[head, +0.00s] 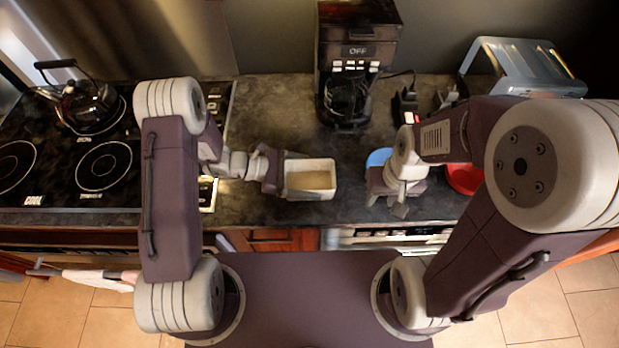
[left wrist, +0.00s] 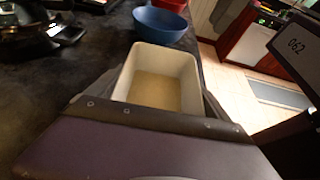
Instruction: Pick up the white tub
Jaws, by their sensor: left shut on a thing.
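The white tub (head: 310,194) is a small open rectangular container with a pale tan inside, over the counter in the middle of the head view. My left gripper (head: 283,172) comes from the left and is shut on the tub. In the left wrist view the tub (left wrist: 163,82) sits upright between the fingers, its near part hidden by the gripper body. I cannot tell whether the tub touches the counter. My right gripper (head: 398,205) is over the counter to the right, by the blue bowl; its fingers are too small to read.
A blue bowl (head: 378,157) and a red bowl (head: 462,178) stand to the right, partly behind my right arm. A coffee maker (head: 357,55) stands at the back. A kettle (head: 88,104) is on the stove at left. A dish rack (head: 520,66) is at back right. Counter behind the tub is clear.

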